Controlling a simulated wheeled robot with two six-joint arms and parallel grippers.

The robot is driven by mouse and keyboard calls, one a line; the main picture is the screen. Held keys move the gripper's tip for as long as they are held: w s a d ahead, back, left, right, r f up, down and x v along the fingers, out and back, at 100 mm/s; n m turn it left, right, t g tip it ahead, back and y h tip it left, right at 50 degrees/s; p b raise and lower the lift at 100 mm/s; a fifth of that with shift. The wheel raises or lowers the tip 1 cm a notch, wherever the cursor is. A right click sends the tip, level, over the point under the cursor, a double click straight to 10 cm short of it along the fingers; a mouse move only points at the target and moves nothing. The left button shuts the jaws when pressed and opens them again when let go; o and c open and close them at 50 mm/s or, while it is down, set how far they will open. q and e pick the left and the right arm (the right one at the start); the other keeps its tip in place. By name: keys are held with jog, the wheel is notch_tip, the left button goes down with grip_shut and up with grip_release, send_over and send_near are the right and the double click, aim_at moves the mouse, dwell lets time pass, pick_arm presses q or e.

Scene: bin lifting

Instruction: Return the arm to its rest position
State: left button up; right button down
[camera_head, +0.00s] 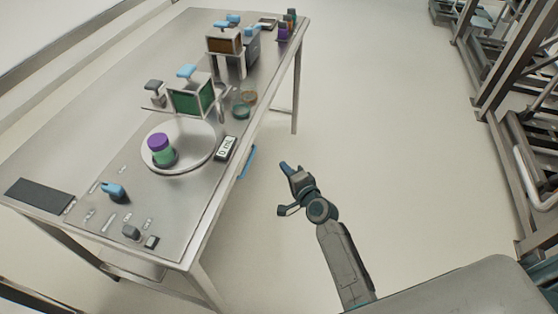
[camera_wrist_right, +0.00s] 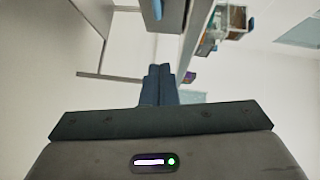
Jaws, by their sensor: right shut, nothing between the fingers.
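My right arm (camera_head: 345,262) reaches up from the bottom of the head view, over open floor to the right of the steel table (camera_head: 75,160). My right gripper (camera_head: 286,168) is apart from the table's near edge and points up and left. In the right wrist view its two dark blue fingers (camera_wrist_right: 159,72) lie together, shut, with nothing between them. My left arm and gripper are not in view.
On the table, a round plate (camera_head: 195,155) bears a jar with a purple lid (camera_head: 158,141). Behind stand a green-fronted device (camera_head: 192,97) and a brown-fronted one (camera_head: 224,42). A blue handle (camera_head: 246,162) sticks out at the edge. Metal racks (camera_head: 490,85) stand at right; floor between is clear.

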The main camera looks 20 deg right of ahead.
jog(key=s+d+f+n+g+h, duration=0.1)
jog(key=s+d+f+n+g, duration=0.1)
jog(key=s+f, duration=0.7)
jog(key=s+d+f+n+g+h, duration=0.1)
jog(key=s+d+f+n+g, duration=0.2)
jog(key=f, duration=0.9)
jog(key=s+f+n+g, duration=0.1)
jog(key=s+f+g, duration=0.1)
jog(key=s+f, duration=0.75)
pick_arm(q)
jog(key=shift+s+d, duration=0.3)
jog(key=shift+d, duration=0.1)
pick_arm(e)
jog(key=s+d+f+n+g, duration=0.2)
jog(key=s+f, duration=0.4)
jog(key=s, duration=0.4)
jog(key=s+d+f+n+g+h, duration=0.1)
jog(key=s+d+f+n+g, duration=0.2)
jog(key=s, duration=0.8)
jog(key=s+d+f+n+g+h, duration=0.1)
jog(key=s+d+f+n+g, duration=0.1)
jog(key=s+f, duration=0.6)
jog(key=s+n, duration=0.1)
jog(key=s, duration=0.2)
jog(key=shift+d+f+g, duration=0.3)
jog(key=shift+f+g, duration=0.05)
jog(key=shift+g, duration=0.05)
